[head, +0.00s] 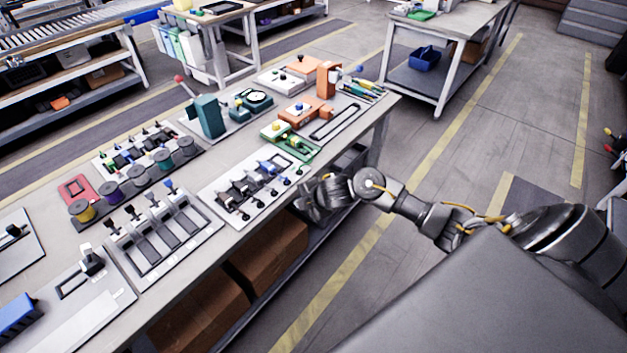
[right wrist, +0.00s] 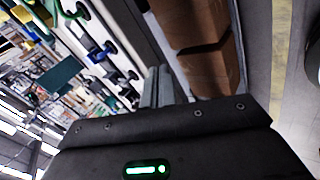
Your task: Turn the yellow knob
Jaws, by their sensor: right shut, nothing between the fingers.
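A green fixture (head: 291,144) stands near the front edge of the workbench. A small pale yellow knob (head: 277,125) sits on its left part; it is too small to make out its turn position. My right gripper (head: 312,204) is at the bench's front edge, beside the white panel with several small levers (head: 250,187), lower in the picture than the green fixture and apart from the knob. Its fingers (right wrist: 158,88) are shut and empty in the right wrist view, where I cannot pick out the knob for certain. My left gripper is not in view.
Orange fixtures (head: 306,111) stand behind the green one. A panel with slide levers (head: 163,232) and several thread-like spools (head: 111,192) stand to the left. Cardboard boxes (head: 268,250) fill the shelf below. The floor aisle (head: 400,270) right of the bench is clear.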

